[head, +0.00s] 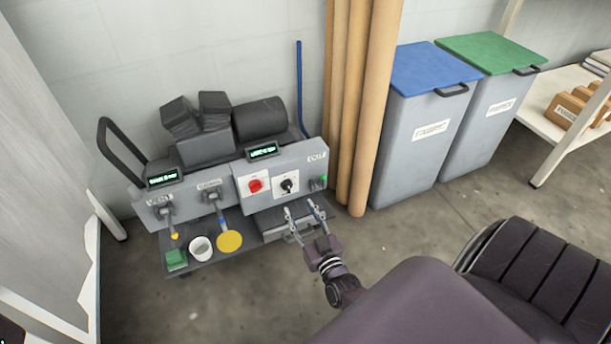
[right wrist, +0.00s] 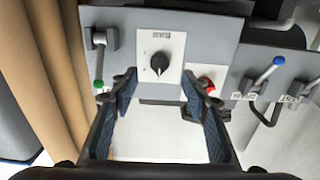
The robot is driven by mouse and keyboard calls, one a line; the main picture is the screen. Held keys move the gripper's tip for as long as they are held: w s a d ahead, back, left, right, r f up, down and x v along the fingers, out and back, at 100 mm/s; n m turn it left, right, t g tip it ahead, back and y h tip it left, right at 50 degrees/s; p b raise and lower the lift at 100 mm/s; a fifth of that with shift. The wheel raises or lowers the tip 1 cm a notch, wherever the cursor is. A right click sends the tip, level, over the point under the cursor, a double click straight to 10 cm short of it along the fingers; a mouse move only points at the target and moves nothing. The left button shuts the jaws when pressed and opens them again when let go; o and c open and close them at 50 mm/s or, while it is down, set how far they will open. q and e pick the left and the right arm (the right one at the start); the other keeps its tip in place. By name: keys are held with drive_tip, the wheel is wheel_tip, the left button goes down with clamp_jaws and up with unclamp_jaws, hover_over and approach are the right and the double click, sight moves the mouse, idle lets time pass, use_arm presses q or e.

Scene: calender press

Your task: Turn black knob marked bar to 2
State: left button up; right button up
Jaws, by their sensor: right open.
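The black knob (head: 287,186) sits on a white plate on the grey machine panel, beside a red knob (head: 255,185). In the right wrist view the black knob (right wrist: 159,64) shows a light pointer line near its lower edge; the markings on its plate are too small to read. My right gripper (head: 303,209) is open and empty, in front of and slightly below the black knob, apart from it. In the right wrist view its two fingers (right wrist: 161,86) reach up on either side below the knob. My left gripper is not in view.
A lever with a green tip (head: 323,178) is right of the knob; more levers (head: 211,196) are to the left. A shelf with a white cup (head: 201,248) and yellow disc (head: 229,242) juts out below. Cardboard tubes (head: 358,110) and bins (head: 428,120) stand right.

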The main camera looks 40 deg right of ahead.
drive_tip(key=shift+v, duration=1.9)
